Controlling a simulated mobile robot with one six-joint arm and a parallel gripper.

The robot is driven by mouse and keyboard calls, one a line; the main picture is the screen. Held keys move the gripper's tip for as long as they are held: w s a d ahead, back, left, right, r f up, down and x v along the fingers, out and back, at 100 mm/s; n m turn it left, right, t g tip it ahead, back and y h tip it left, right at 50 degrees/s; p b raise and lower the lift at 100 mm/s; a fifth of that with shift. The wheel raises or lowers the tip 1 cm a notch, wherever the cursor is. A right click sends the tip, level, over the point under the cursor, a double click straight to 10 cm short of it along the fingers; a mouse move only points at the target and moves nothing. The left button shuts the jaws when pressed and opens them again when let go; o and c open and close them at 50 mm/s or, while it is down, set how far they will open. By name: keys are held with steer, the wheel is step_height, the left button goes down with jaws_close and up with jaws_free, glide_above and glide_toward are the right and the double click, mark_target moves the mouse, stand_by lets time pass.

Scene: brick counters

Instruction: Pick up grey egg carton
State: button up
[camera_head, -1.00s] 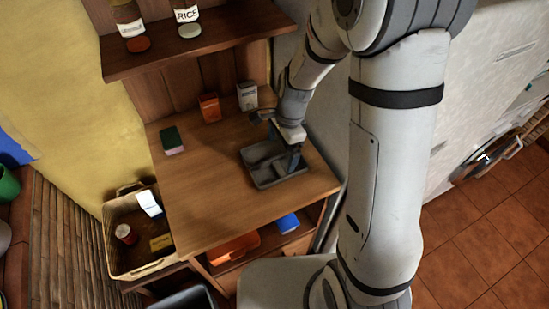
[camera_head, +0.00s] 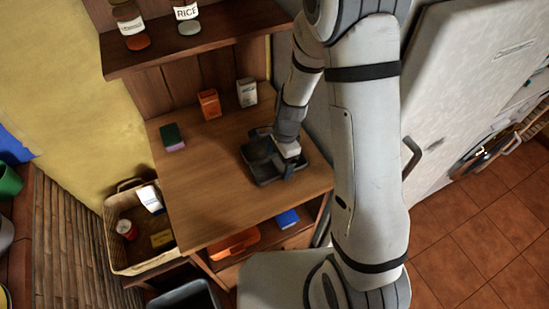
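The grey egg carton (camera_head: 257,158) looks like a dark grey open tray and lies on the right part of the wooden counter. My gripper (camera_head: 289,172) points down over the right part of the carton, with one dark finger seen at its front wall. The gripper and my arm hide part of the carton's back and right side. I cannot tell whether the fingers touch the carton or are closed.
A sponge (camera_head: 172,137), an orange box (camera_head: 209,104) and a white box (camera_head: 247,92) stand on the counter (camera_head: 215,190). A shelf (camera_head: 200,45) with jars hangs above. A basket (camera_head: 120,235) with several items is at left. The counter's front left is clear.

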steer(key=c, duration=0.7)
